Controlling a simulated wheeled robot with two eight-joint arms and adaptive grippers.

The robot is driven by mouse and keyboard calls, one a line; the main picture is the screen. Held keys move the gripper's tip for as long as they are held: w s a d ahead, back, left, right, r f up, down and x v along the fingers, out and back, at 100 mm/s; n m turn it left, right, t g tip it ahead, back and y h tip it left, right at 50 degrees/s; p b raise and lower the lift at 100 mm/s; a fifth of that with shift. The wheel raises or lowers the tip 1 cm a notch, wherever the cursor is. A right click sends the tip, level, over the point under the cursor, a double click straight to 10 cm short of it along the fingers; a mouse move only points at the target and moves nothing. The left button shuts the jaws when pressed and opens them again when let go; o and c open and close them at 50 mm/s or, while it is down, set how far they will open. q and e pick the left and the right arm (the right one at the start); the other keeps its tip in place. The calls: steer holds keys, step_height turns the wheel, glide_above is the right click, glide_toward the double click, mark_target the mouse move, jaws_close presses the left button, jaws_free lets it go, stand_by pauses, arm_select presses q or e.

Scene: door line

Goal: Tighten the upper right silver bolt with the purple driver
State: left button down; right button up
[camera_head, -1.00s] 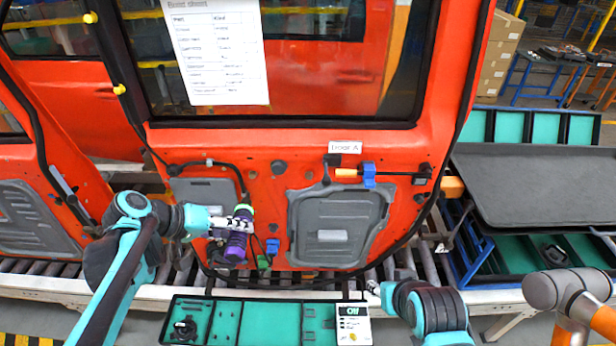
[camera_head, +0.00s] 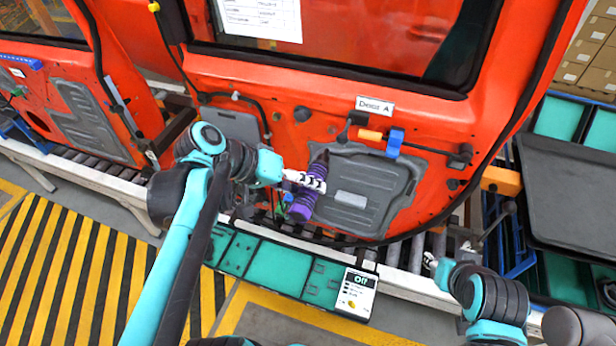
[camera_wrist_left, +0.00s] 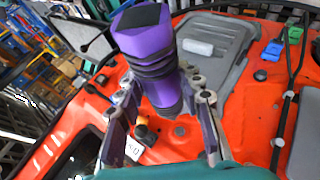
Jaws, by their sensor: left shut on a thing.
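The purple driver (camera_head: 305,200) is held upright, slightly tilted, in front of the orange door (camera_head: 280,75), by the left edge of its grey panel (camera_head: 390,185). My left gripper (camera_head: 314,181) is shut on it. The silver bolts are too small to tell apart. My right gripper (camera_head: 432,262) is at the lower right, its fingers too small to read.
A white box reading "Off" (camera_head: 357,294) sits at the right end of a green tray (camera_head: 285,266) below the door. A blue clip (camera_head: 395,143) and an orange handle (camera_head: 370,135) are on the door. A black-topped table (camera_head: 575,190) stands at the right.

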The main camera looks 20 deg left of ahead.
mark_target(313, 163)
arm_select(q)
steer(key=shift+w+a, duration=0.15)
steer(key=shift+a, duration=0.35)
steer(key=w, duration=0.1)
steer(key=w+b, duration=0.2)
steer(key=w, duration=0.1)
steer(key=shift+w+d, duration=0.1)
steer(key=shift+d, duration=0.15)
steer(key=shift+w+a, duration=0.25)
steer(key=shift+w, duration=0.1)
steer(key=shift+r, duration=0.1)
arm_select(e)
steer(key=shift+s+a+f, duration=0.1)
steer(key=shift+a+f, duration=0.2)
steer(key=shift+f, duration=0.2)
steer(key=shift+s+a+f, duration=0.1)
steer(key=shift+a+f, duration=0.15)
steer(key=shift+f, duration=0.2)
arm_select(q)
steer(key=shift+w+d, duration=0.1)
steer(key=shift+d, duration=0.05)
arm_select(e)
steer(key=shift+w+d, duration=0.1)
arm_select(q)
steer(key=shift+w, duration=0.95)
arm_select(e)
steer(key=shift+f, duration=0.2)
stand_by(0.5)
